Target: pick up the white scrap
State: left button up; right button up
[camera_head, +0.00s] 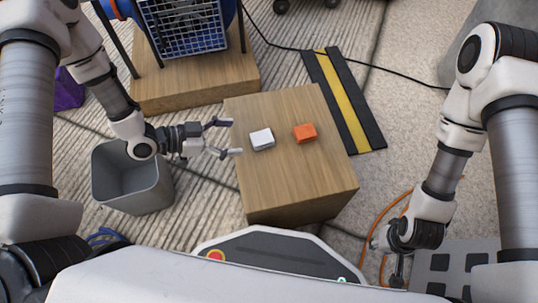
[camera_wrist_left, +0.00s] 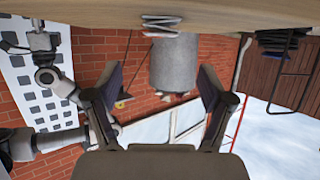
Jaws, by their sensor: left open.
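The white scrap (camera_head: 262,139) lies on top of the wooden block (camera_head: 290,185), left of the orange scrap (camera_head: 305,133). My left gripper (camera_head: 229,137) is open and empty, just left of the white scrap with its fingers pointing toward it. In the left wrist view, the open fingers (camera_wrist_left: 158,82) have nothing between them. A pale folded piece that looks like the white scrap (camera_wrist_left: 162,26) shows there at the top, against the wood. My right gripper (camera_head: 397,272) hangs low at the right, partly hidden, away from the block.
A grey open bin (camera_head: 132,180) stands below my left forearm. A blower with a blue housing (camera_head: 185,27) sits on a wooden base (camera_head: 195,83) behind. A black-and-yellow strip (camera_head: 343,100) and cable lie right of the block. An orange cord (camera_head: 375,235) is near my right gripper.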

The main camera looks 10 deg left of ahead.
aim_at(260, 138)
pick_arm(q)
jog(key=b+x, duration=0.2)
jog(key=f+b+x, duration=0.1)
jog(key=x, duration=0.2)
jog(key=b+x, duration=0.2)
jog(key=shift+a+f+b, duration=0.1)
jog(key=shift+f+b, duration=0.2)
jog(key=shift+f, duration=0.1)
jog(key=shift+w+d, duration=0.25)
jog(key=shift+d, duration=0.05)
jog(key=shift+r, duration=0.15)
jog(key=c, duration=0.9)
pick_arm(e)
notch_tip(260, 138, down, 7)
jog(key=shift+w, duration=0.15)
